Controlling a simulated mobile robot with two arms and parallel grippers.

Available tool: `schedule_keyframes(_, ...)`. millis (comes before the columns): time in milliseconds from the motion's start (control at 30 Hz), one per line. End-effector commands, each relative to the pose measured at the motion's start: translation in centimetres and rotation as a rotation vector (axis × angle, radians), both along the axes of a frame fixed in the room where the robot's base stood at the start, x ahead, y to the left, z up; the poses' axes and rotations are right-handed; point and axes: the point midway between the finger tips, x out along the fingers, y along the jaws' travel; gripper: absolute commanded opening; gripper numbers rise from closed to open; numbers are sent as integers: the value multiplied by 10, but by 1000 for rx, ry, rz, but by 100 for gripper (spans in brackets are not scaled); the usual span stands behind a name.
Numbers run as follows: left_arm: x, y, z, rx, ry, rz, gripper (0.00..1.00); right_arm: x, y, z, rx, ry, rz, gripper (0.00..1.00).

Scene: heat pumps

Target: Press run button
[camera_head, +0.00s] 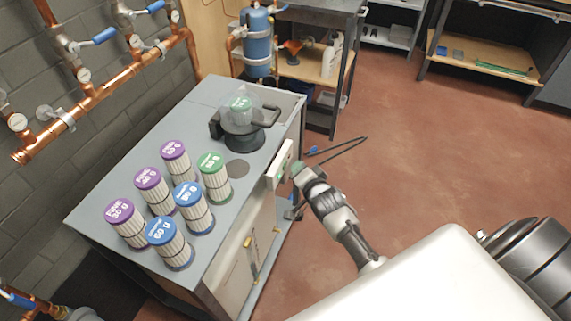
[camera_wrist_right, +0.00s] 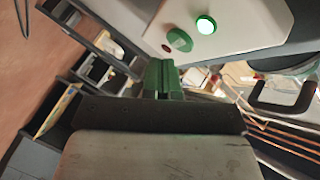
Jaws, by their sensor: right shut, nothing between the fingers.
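A white control box (camera_head: 281,166) is fixed to the side of the grey cabinet (camera_head: 215,95). In the right wrist view its white face (camera_wrist_right: 240,22) carries a brightly lit green button (camera_wrist_right: 206,24), a darker green button (camera_wrist_right: 179,40) and a small dark red one (camera_wrist_right: 166,48). I cannot read any label for the run button. My right gripper (camera_head: 290,173) is at the box's face in the head view. Its green fingertips (camera_wrist_right: 162,75) are shut and empty, close below the darker green button; I cannot tell whether they touch the panel. My left gripper is not in view.
Several filter cartridges (camera_head: 161,231) with purple, blue and green lids stand on the cabinet. A clear-domed housing with a black handle (camera_head: 238,120) stands behind them. Copper pipes (camera_head: 95,95) run along the left wall. The red floor (camera_head: 420,150) to the right is mostly clear.

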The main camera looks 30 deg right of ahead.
Motion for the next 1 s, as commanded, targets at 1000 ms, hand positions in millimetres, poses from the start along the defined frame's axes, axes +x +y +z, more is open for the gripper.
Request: schedule_keyframes(1000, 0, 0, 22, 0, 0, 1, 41, -38, -33, 0, 1, 0, 0, 0)
